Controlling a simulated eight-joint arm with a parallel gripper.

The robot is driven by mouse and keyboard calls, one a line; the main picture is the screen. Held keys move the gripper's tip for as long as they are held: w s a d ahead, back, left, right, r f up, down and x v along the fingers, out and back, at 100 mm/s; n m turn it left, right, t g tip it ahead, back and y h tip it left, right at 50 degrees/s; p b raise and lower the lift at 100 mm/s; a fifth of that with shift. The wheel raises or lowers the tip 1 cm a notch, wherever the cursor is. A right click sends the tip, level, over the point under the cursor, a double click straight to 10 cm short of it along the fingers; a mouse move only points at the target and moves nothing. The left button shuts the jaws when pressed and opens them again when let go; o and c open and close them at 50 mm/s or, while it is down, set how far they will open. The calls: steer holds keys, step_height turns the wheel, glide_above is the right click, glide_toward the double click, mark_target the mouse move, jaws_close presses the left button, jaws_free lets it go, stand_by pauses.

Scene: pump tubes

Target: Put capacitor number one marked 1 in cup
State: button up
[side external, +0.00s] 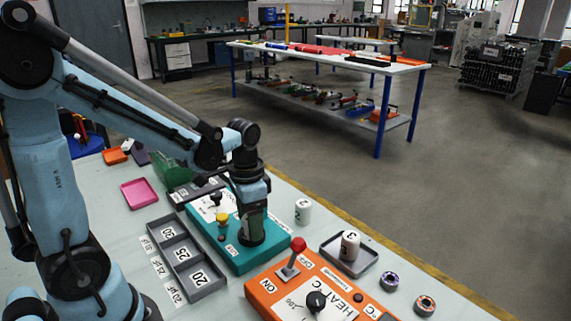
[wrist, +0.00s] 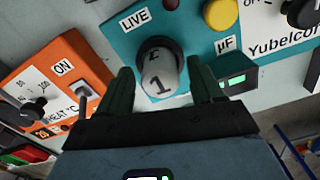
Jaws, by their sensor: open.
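Capacitor 1 (wrist: 160,80) is a pale grey cylinder with a black "1". In the wrist view it sits at a dark round socket on the teal box, near the LIVE label. My gripper (wrist: 159,68) is open, with one dark green finger on either side of the capacitor. I cannot tell whether the fingers touch it. In the side view my gripper (side external: 251,230) is low over the teal box (side external: 230,256), and its fingers hide the capacitor. I cannot make out anything that is clearly a cup.
Capacitor 2 (side external: 303,211) stands on the table. Capacitor 3 (side external: 350,245) stands in a grey tray (side external: 369,263). An orange heater box (side external: 265,296) with a red-knobbed lever is at the front. A grey compartment tray (side external: 208,287) lies left of the teal box. A pink tray (side external: 140,194) is further back.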

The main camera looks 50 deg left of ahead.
step_height(320, 180, up, 12)
steer(key=s+d+f+n+t, duration=0.2)
steer(key=d+f+n+t, duration=0.1)
steer(key=t, duration=0.4)
steer(key=shift+d+f, duration=0.65)
steer(key=shift+d, duration=0.35)
stand_by(0.4)
